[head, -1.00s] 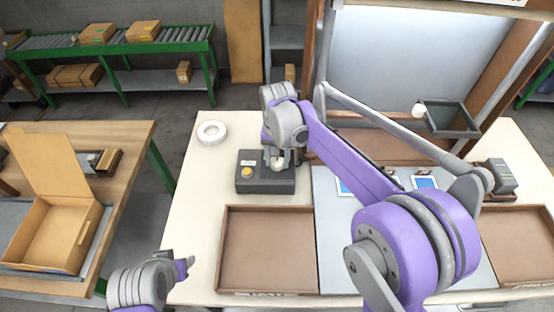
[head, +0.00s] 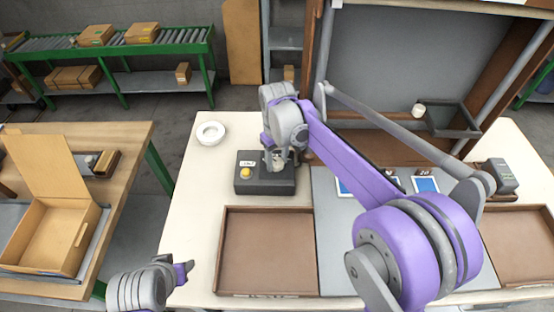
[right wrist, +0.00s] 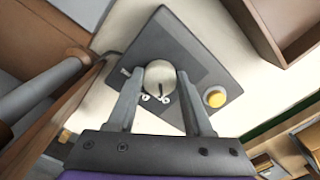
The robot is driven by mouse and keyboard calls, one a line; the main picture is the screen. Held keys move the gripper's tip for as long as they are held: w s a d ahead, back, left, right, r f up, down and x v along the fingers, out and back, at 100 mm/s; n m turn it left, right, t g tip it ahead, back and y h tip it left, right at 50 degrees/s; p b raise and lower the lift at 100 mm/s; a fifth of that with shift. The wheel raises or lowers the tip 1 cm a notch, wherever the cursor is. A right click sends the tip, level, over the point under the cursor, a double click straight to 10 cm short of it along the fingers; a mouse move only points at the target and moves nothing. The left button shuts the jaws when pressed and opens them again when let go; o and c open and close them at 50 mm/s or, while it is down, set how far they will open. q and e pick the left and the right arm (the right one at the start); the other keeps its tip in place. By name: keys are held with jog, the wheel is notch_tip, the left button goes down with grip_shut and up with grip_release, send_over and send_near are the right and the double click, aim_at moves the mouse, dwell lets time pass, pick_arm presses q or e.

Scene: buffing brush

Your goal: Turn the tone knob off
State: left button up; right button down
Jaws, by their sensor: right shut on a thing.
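A dark grey control box (head: 250,187) with a yellow button (head: 246,174) stands on the cream table, left of the middle. Its round pale knob (right wrist: 159,77) shows in the right wrist view, with a dark pointer line and white marks beside it. My right gripper (head: 278,166) is over the box and shut on the knob, one finger on each side. In the right wrist view the fingertips (right wrist: 160,80) flank the knob, and the yellow button (right wrist: 215,97) is to the right. My left gripper (head: 184,270) is at the lower left, away from the box; its jaw opening is unclear.
A brown tray (head: 267,293) lies in front of the box, and a white ring (head: 210,133) lies behind it to the left. A large grey panel (head: 420,70) stands at the back right. A cardboard box (head: 45,240) sits on the wooden table at left.

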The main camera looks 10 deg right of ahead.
aim_at(277, 162)
jog(key=shift+n, duration=0.3)
jog(key=shift+c, duration=1.5)
grip_release()
notch_tip(277, 162, up, 11)
jog(key=shift+p, duration=0.35)
jog(key=shift+f, duration=0.1)
